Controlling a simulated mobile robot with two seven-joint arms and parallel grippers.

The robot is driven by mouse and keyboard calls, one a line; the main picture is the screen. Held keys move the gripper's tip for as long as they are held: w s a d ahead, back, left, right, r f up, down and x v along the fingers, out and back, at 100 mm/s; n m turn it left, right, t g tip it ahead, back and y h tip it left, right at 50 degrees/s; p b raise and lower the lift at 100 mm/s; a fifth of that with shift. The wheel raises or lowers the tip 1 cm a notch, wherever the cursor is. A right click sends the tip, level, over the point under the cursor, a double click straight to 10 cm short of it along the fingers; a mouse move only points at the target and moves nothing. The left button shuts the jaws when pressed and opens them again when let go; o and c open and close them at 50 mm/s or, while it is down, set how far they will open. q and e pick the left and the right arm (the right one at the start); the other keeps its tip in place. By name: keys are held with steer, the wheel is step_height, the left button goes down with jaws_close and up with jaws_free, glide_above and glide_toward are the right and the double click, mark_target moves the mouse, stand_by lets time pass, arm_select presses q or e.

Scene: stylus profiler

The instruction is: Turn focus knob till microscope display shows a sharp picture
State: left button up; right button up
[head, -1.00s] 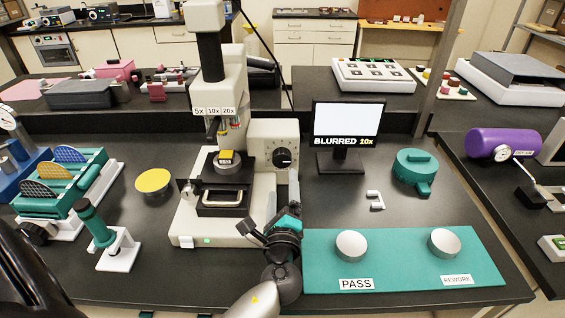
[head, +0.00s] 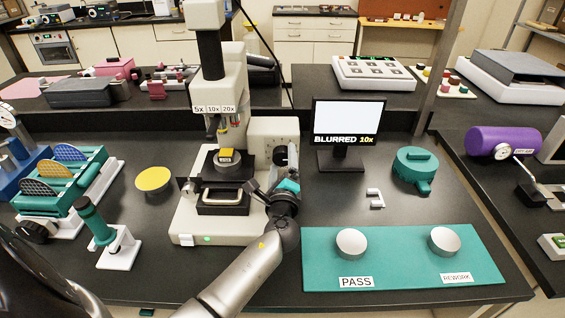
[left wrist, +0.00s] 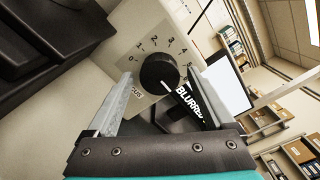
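The microscope (head: 213,225) stands mid-table, with its black focus knob (head: 279,155) on a box at its right side. In the left wrist view the knob (left wrist: 158,72) sits on a numbered dial plate, with a pale mark on its lower right. The display (head: 349,116) has a blank white picture area and reads "BLURRED 10x"; it also shows in the left wrist view (left wrist: 226,85). My left gripper (head: 277,173) is open in front of the knob. Its two fingers stand either side of the knob, with gaps visible. My right gripper is not in view.
A teal mat (head: 400,262) with PASS and REWORK labels and two grey discs lies at the right front. A small white bracket (head: 375,198) and a teal round housing (head: 415,168) stand behind it. A yellow-topped disc (head: 153,180) is left of the microscope.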

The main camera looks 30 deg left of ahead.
arm_select(q)
steer(key=c, duration=1.3)
steer(key=shift+d+f+n+b, duration=0.1)
steer(key=shift+f+n+b, duration=0.05)
steer(key=shift+n+b, duration=2.05)
steer(key=shift+n, duration=0.6)
steer(key=o, duration=1.4)
steer(key=shift+r, duration=0.2)
steer(key=shift+s, duration=0.1)
steer(key=b+v, duration=0.1)
steer(key=v, duration=1.4)
